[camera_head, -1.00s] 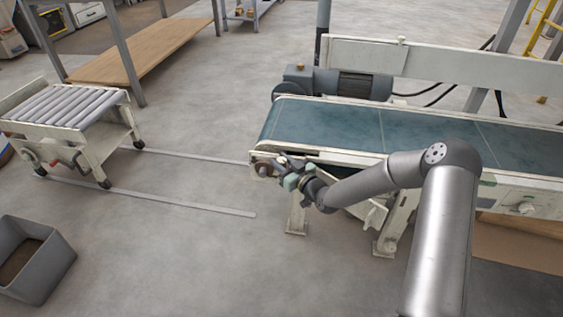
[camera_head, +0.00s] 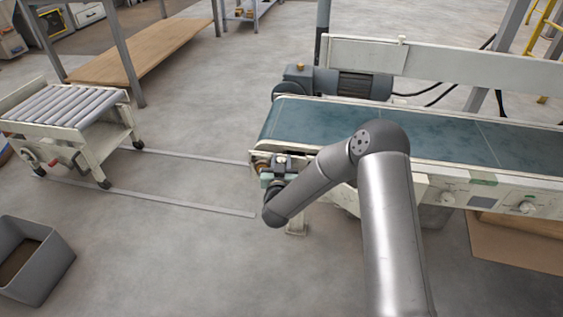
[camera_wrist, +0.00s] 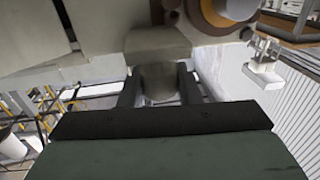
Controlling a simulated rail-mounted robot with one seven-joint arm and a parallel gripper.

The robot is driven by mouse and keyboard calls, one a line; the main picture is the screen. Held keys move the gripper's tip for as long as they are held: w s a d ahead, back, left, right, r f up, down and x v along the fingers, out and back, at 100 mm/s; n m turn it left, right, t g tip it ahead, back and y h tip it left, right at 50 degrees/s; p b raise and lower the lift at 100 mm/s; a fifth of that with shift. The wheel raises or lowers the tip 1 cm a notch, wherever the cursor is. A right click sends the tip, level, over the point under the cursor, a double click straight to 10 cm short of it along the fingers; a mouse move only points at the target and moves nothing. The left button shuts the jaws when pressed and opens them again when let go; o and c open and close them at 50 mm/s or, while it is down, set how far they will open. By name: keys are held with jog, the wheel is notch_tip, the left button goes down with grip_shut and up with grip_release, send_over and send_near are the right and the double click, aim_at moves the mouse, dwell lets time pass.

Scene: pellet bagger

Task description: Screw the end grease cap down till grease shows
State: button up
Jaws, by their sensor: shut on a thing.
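The grease cap (camera_wrist: 158,80) shows in the wrist view as a dull grey, rounded piece under a grey block (camera_wrist: 158,44) on the conveyor's end. My gripper (camera_wrist: 158,92) has one dark finger on each side of it and is shut on it. In the head view my gripper (camera_head: 277,170) is at the near left corner of the conveyor (camera_head: 330,125), and my wrist hides the cap there. I cannot make out any grease.
A brass-coloured ring around a grey shaft end (camera_wrist: 225,10) sits close above right of the cap. A motor (camera_head: 362,86) is across the belt.

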jog(key=shift+m+h, duration=0.9)
jog(key=shift+h, duration=0.5)
jog(key=o, duration=1)
jog(key=shift+c, duration=0.2)
jog(key=s+a+p, duration=0.3)
jog(key=s+p, duration=0.1)
jog(key=s, duration=1.3)
jog(key=shift+p, duration=0.35)
